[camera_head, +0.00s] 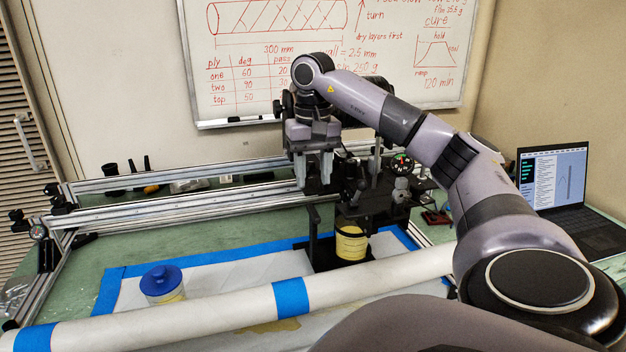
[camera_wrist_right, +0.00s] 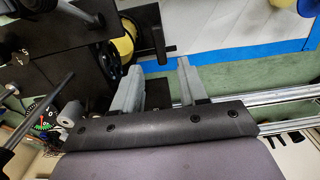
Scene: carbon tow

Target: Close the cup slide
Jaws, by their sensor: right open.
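A black winding carriage (camera_head: 362,197) stands on the rails in the head view, with several dark posts and a round dial (camera_head: 402,162). A yellow-banded cup (camera_head: 351,243) sits low at its front on a black plate. The cup is partly visible in the wrist view (camera_wrist_right: 125,45), among dark parts. I cannot make out which part is the slide, nor its position. My right gripper (camera_head: 313,172) points down beside the carriage's upper left. My left gripper is not in view.
Long aluminium rails (camera_head: 180,210) run left from the carriage. A white tube (camera_head: 210,318) with blue bands crosses the front. A blue-lidded container (camera_head: 162,284) stands behind it on a blue-taped sheet (camera_head: 235,273). A laptop (camera_head: 556,185) is at right.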

